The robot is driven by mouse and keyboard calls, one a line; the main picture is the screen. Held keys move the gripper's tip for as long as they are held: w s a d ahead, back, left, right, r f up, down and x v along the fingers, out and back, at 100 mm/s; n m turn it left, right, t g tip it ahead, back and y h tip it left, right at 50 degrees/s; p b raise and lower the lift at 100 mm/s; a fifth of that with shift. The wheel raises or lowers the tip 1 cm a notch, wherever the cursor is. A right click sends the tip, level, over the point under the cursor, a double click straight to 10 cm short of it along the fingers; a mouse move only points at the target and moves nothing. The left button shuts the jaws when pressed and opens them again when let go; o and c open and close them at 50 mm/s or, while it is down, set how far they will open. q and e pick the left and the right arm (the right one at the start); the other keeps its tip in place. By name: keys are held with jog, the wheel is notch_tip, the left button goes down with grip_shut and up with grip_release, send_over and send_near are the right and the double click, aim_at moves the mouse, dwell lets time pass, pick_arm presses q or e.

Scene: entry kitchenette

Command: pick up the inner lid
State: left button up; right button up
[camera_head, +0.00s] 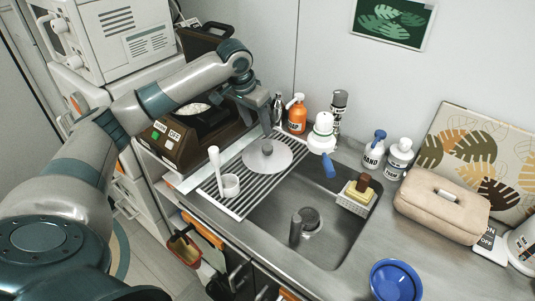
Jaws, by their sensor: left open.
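The inner lid appears to be the round grey metal disc (255,162) with a dark knob in its middle. It lies flat on the slatted drying rack (231,203) beside the sink. My left gripper (268,128) is open and points down just above and behind the lid's knob. From this angle I cannot tell whether the fingers touch the knob. My right gripper is not in view.
A white cup (230,188) with a pestle-like stick stands on the rack. An orange soap bottle (296,117) stands behind the lid. A brown cooker (177,147) with ON and OFF labels is to the left. The sink (335,220) lies right of the rack.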

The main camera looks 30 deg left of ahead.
pick_arm(q)
jog(key=p, duration=0.1)
send_over(267, 147)
jog(key=s, duration=0.2)
jog(key=f, duration=0.4)
jog(key=a+f, duration=0.1)
jog(key=f, duration=0.1)
jog(key=shift+r, duration=0.1)
jog(key=shift+w+d+f+p, duration=0.2)
jog(key=shift+d+f+p, duration=0.1)
jog(key=shift+f+p, duration=0.25)
jog(key=p+x, duration=0.1)
jog(key=x, duration=0.2)
jog(key=shift+d, duration=0.15)
jog(key=shift+w+f, duration=0.15)
jog(key=shift+f, duration=0.35)
grip_shut()
